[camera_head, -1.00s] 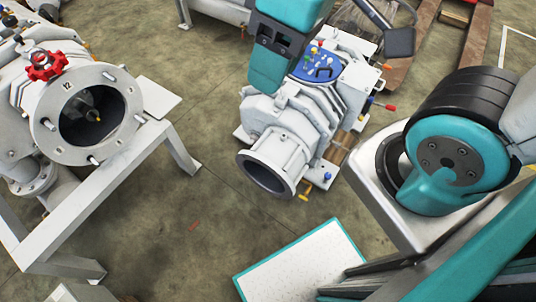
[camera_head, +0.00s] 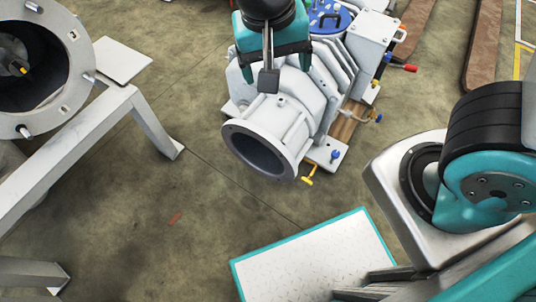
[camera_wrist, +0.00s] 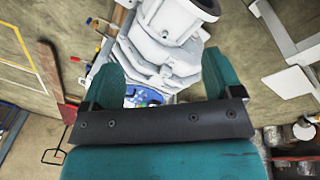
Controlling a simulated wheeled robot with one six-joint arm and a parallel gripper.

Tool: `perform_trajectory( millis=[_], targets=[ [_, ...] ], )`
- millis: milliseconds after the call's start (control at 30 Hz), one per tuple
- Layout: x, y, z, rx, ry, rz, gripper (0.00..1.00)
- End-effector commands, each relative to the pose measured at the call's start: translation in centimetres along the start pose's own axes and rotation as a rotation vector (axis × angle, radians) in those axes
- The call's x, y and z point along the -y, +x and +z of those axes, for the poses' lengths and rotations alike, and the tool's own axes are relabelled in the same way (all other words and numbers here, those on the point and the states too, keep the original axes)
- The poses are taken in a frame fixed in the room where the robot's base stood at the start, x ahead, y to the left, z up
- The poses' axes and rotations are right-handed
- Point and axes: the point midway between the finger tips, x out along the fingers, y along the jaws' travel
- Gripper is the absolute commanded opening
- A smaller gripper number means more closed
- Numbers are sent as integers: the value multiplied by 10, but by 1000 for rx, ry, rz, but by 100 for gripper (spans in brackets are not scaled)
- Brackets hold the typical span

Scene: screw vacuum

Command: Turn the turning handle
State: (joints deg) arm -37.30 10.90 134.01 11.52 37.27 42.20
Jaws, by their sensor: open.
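A white pump (camera_head: 285,105) stands on the floor in the upper middle of the head view, its round open flange facing the front. I cannot tell which is the turning handle. My gripper (camera_head: 273,62) is above the pump and hides part of its top. In the wrist view my gripper (camera_wrist: 162,75) has its teal fingers wide apart and empty, with the pump (camera_wrist: 158,60) beyond them.
A white frame (camera_head: 85,140) bears another flanged machine (camera_head: 75,45) at the left. A white plate with a teal edge (camera_head: 315,262) lies at the front. Wooden beams (camera_head: 482,45) lie at the upper right. Open floor (camera_head: 175,225) lies between the frame and the pump.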

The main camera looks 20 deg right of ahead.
Motion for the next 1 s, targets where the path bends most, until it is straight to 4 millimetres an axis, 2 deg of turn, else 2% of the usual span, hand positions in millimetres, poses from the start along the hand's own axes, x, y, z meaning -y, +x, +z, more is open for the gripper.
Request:
perform_trajectory(
  millis=[33, 100, 400, 600, 700, 800, 900, 1000],
  targets=[
    [12, 52, 0, -23, 47, 45, 85],
    [21, 89, -3, -71, 134, 104, 85],
    [65, 242, -11, -384, 467, 273, 85],
    [99, 332, -6, -662, 655, 281, 85],
    [114, 368, -1, -801, 733, 251, 85],
    [126, 394, 4, -916, 793, 209, 85],
    [135, 409, 9, -1000, 834, 166, 85],
    [140, 416, 11, -1049, 858, 137, 85]
  ],
)
